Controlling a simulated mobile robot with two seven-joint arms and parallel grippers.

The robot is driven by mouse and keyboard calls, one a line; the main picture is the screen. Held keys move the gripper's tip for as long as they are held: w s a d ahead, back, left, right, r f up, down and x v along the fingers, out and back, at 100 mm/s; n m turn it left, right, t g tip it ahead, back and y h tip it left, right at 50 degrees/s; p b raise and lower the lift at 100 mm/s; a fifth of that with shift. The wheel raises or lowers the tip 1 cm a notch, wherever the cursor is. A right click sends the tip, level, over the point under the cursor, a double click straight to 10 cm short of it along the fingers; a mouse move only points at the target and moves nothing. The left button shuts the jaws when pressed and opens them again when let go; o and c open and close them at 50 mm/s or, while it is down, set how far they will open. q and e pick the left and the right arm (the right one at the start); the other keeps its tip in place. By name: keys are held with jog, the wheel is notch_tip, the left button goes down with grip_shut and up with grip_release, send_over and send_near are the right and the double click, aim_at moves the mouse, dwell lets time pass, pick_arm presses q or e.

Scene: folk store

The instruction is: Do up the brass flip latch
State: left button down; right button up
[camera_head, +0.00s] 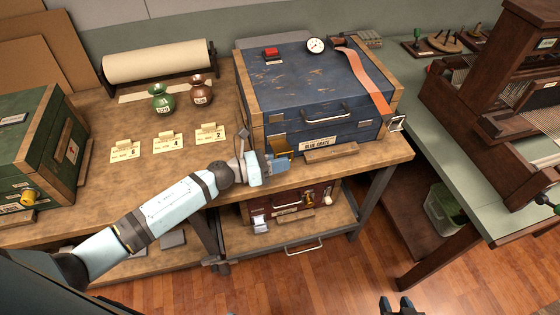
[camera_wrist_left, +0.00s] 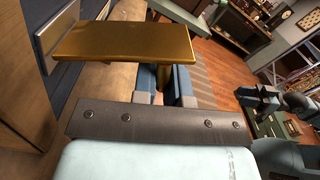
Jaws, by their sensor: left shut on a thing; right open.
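The blue crate (camera_head: 310,85) sits shut on the wooden workbench, with a handle and a paper label on its front. The brass flip latch (camera_head: 277,124) is at the left of its front. In the left wrist view a broad brass plate (camera_wrist_left: 125,42) of the latch stands out from the crate front. My left gripper (camera_head: 283,163) is at the latch, just below the plate, and is shut on a brass piece that shows narrowly between its blue fingers (camera_wrist_left: 166,84); the fingers hide most of it. My right gripper (camera_head: 397,305) is open and empty at the bottom edge, away from the crate.
An orange strap (camera_head: 368,80) runs over the crate's right side to a metal buckle (camera_head: 397,123). A wooden block (camera_head: 331,152) lies before the crate. A green crate (camera_head: 42,150), two small vases and paper cards are to the left. A red case (camera_head: 290,208) is on the lower shelf.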

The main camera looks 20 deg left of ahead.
aim_at(275, 154)
pick_arm(q)
notch_tip(275, 154, up, 2)
jog(key=shift+w+r+n+p, duration=0.1)
jog(key=shift+n+p, duration=0.45)
jog(key=shift+n, duration=0.35)
jog(key=shift+w+a+r+n+p, duration=0.1)
jog(key=shift+r+n+p, duration=0.55)
jog(key=shift+n, duration=0.35)
jog(key=r+n, duration=0.1)
jog(key=w+n+p, duration=0.1)
jog(key=n, duration=0.1)
jog(key=a+r+n+p, duration=0.1)
jog(key=shift+w+r, duration=0.2)
jog(key=shift+r, duration=0.15)
jog(key=n, duration=0.1)
jog(key=w+r+n+p, duration=0.1)
jog(key=shift+a+n+p, duration=0.25)
jog(key=shift+n+p, duration=0.05)
jog(key=shift+n, duration=0.1)
jog(key=shift+w+a+r+n+p, duration=0.25)
jog(key=shift+w+a+n+p, duration=0.2)
jog(key=shift+n, duration=0.55)
jog(key=shift+w, duration=0.1)
jog(key=shift+r, duration=0.1)
jog(key=c, duration=1.2)
grip_release()
